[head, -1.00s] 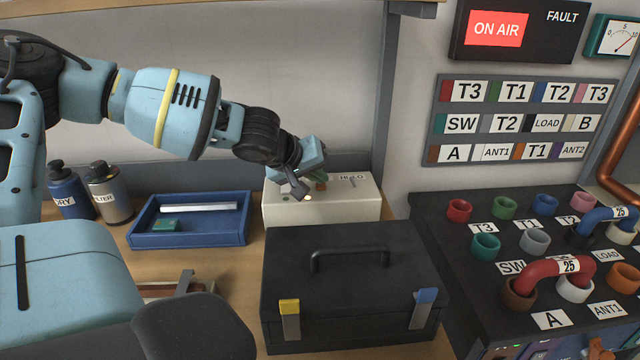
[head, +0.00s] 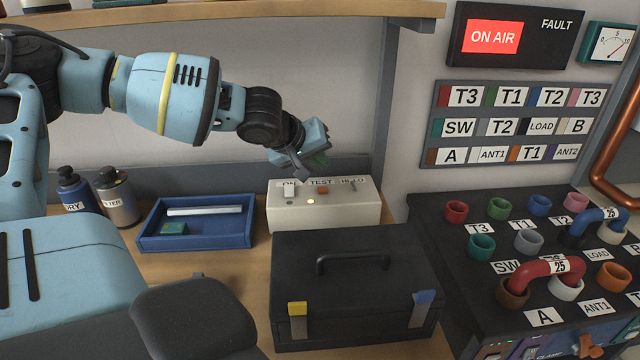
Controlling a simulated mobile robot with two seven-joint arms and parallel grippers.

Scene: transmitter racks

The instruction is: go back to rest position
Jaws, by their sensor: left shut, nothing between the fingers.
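My left arm comes in from the left, and its gripper (head: 306,163) hangs in the air above the back of the cream switch box (head: 330,212). The gripper is shut with nothing in it, and it looks clear of the box. My right gripper is not in view.
A black toolbox (head: 355,265) stands in front of the switch box. A blue tray (head: 197,238) and two bottles (head: 116,197) stand to the left. A shelf (head: 250,14) runs above. The patch panel (head: 480,209) with coloured sockets is at right.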

